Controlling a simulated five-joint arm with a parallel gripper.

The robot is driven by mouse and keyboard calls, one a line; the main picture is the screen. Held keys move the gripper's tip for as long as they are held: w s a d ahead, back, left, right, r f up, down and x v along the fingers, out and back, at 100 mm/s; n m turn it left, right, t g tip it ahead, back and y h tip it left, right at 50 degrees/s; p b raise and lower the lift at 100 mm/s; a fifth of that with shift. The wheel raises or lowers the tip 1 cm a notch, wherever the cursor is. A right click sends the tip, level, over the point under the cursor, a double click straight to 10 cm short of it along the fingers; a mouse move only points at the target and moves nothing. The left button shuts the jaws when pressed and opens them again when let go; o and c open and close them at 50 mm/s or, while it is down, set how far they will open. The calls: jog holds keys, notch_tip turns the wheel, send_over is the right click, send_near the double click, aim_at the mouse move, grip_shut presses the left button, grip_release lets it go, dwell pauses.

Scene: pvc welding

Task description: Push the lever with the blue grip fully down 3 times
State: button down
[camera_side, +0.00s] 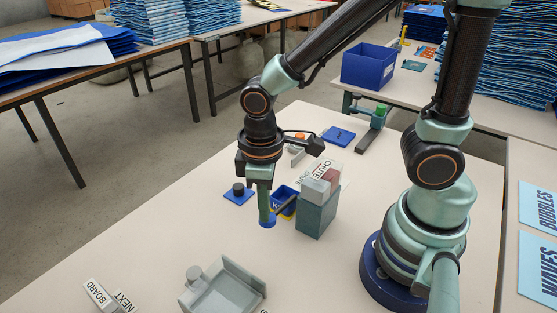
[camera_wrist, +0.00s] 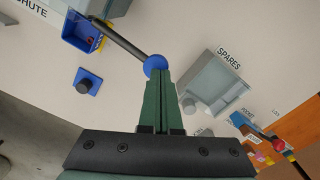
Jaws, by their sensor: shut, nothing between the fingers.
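The lever (camera_side: 285,205) is a dark rod that slants from a green-grey box (camera_side: 317,215) toward its blue grip (camera_side: 267,221). In the wrist view the lever (camera_wrist: 122,39) runs from the upper left to the round blue grip (camera_wrist: 155,65). My gripper (camera_side: 265,212) points down with its fingers shut and nothing between them. Its fingertips are right at the blue grip and appear to be on top of it. In the wrist view the closed green fingers (camera_wrist: 160,75) overlap the edge of the grip. Whether the lever is at its lowest point I cannot tell.
A blue bin (camera_side: 284,200) stands behind the lever. A blue plate with a dark knob (camera_side: 238,194) lies left of it. A grey spares tray (camera_side: 225,290) is at the front. The white table between the tray and the grip is clear.

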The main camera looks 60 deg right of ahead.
jog(key=shift+r, duration=1.95)
notch_tip(320, 180, up, 5)
jog(key=shift+f, duration=3.05)
jog(key=shift+f, duration=0.15)
jog(key=shift+f, duration=3.5)
jog(key=shift+r, duration=4.2)
